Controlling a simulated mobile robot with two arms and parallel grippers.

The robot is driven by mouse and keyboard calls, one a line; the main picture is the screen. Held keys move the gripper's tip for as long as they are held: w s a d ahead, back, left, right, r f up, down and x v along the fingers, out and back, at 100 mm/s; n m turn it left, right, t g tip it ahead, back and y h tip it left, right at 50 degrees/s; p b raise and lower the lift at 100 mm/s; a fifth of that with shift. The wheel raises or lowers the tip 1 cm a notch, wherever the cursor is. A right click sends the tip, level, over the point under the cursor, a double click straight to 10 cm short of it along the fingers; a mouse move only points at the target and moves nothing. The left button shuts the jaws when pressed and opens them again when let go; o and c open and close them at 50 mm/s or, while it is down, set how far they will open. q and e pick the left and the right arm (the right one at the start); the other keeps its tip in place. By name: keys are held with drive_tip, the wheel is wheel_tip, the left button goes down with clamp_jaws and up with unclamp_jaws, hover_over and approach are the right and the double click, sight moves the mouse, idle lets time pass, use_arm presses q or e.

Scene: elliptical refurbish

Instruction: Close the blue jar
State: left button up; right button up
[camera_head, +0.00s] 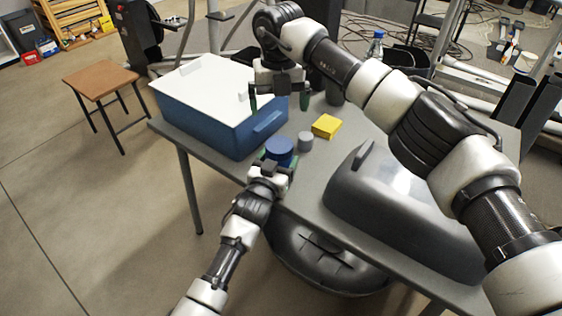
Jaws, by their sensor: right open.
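The blue jar (279,146) is upright near the front edge of the grey table (304,187). Its top looks round and blue; I cannot tell whether that is a lid or an opening. My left gripper (278,160) is right at the jar's near side, its fingers partly hidden, so its grip on the jar is unclear. A small grey cylinder (305,141) stands just right of the jar. My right gripper (279,101) is open and empty, fingers pointing down, above and behind the jar.
A blue bin with a white lid (205,95) stands left on the table. A yellow block (326,126) lies behind the grey cylinder. A large dark grey tub (365,205) fills the right side. A bottle (375,47) stands at the back.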

use_arm(q)
drive_tip(key=o, duration=1.7)
drive_tip(key=shift+s, duration=0.1)
drive_tip(key=p+v, duration=0.1)
drive_tip(key=v, duration=0.9)
drive_tip(key=shift+s+a, duration=0.15)
drive_tip(key=shift+s, duration=0.15)
